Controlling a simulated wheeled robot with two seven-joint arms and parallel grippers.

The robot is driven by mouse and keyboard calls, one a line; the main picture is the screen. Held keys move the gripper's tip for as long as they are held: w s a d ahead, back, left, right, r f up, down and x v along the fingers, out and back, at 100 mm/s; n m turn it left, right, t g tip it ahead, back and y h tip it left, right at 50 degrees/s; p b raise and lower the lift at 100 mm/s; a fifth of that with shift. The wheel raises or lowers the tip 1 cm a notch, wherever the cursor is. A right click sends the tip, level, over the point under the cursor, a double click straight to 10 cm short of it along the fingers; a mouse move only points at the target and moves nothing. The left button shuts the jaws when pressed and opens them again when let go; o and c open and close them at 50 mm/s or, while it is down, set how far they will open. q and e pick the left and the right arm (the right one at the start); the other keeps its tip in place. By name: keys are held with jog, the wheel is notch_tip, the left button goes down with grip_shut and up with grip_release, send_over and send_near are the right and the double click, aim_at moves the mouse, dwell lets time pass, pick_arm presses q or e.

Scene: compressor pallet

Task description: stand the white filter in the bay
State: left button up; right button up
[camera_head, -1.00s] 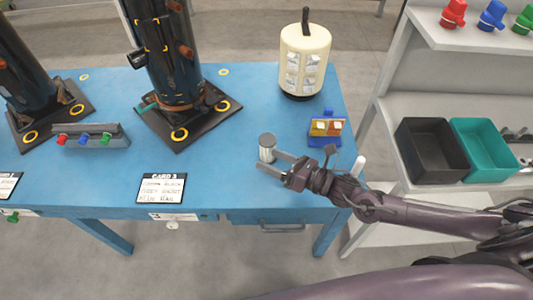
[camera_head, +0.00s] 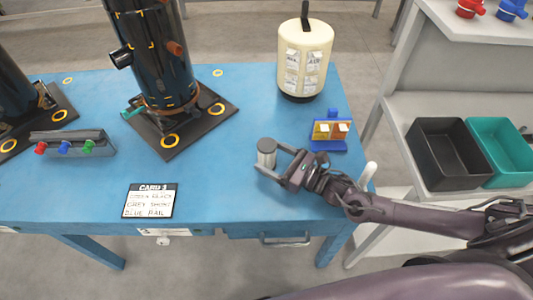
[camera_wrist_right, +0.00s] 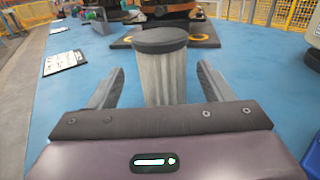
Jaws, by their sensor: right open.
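The white filter (camera_head: 266,156), a pale ribbed cylinder with a grey top, stands upright on the blue table. It also shows in the right wrist view (camera_wrist_right: 164,75), centred between my fingers. My right gripper (camera_head: 267,158) is open and low over the table, with one fingertip on each side of the filter. In the right wrist view (camera_wrist_right: 160,80) a gap shows between the filter and each finger. I cannot tell which place is the bay. My left gripper is in neither view.
A blue holder with yellow and orange parts (camera_head: 329,130) stands close behind my right gripper. A cream canister (camera_head: 305,50) is behind it. A dark column (camera_head: 153,60), a grey rail with coloured knobs (camera_head: 72,145) and a card (camera_head: 150,201) are left. Black (camera_head: 443,160) and teal (camera_head: 499,150) bins sit right.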

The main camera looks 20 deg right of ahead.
aim_at(262, 150)
jog(key=x, duration=0.3)
jog(key=shift+d+r, duration=0.15)
jog(key=shift+w+a, duration=0.25)
jog(key=shift+w, duration=0.1)
jog(key=shift+w+a, duration=0.1)
jog(key=c, duration=0.7)
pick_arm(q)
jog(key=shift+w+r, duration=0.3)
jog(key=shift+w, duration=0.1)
pick_arm(e)
jog(key=c, duration=0.5)
